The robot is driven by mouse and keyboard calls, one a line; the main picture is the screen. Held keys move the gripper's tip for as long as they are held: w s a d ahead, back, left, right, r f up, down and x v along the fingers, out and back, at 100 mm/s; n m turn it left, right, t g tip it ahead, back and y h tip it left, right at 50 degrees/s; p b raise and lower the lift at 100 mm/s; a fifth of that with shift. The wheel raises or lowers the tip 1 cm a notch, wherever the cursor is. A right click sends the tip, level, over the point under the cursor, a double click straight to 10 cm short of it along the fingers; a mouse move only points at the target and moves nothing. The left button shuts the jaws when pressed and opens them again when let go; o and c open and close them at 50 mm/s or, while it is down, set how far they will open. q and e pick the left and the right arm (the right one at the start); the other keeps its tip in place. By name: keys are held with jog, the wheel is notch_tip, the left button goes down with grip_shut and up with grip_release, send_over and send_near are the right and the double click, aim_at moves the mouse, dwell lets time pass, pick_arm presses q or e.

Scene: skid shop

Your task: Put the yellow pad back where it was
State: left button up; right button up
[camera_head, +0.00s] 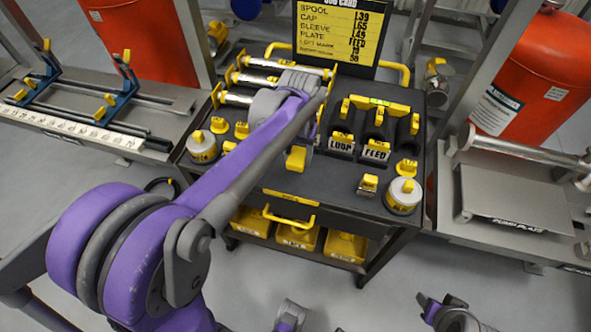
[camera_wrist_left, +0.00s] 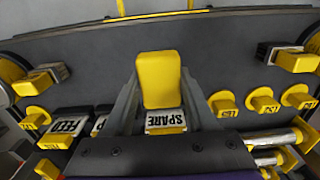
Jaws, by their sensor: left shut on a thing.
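The yellow pad (camera_head: 296,158) is a small block between the fingers of my left gripper (camera_head: 303,146), over the front part of the dark cart top (camera_head: 285,183). In the left wrist view the pad (camera_wrist_left: 160,79) fills the gap between the two grey fingers of my left gripper (camera_wrist_left: 160,92), which is shut on it. A white SPARE label (camera_wrist_left: 165,121) shows just below the pad in that view. Whether the pad touches the cart top is unclear. My left forearm hides part of the cart top.
Beside the pad stand the labelled holders LOOM (camera_head: 341,143) and FEED (camera_head: 376,151). Silver rods (camera_head: 262,80) lie at the back left. Round yellow-and-white pots stand at the left (camera_head: 202,147) and right (camera_head: 404,195) of the cart. Yellow bins (camera_head: 297,237) sit below.

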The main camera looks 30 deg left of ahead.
aim_at(297, 176)
pick_arm(q)
jog(key=shift+f, duration=2.8)
jog(key=shift+b, duration=0.3)
jog(key=shift+f, duration=0.2)
jog(key=o, duration=1.3)
jog(key=shift+r, duration=0.15)
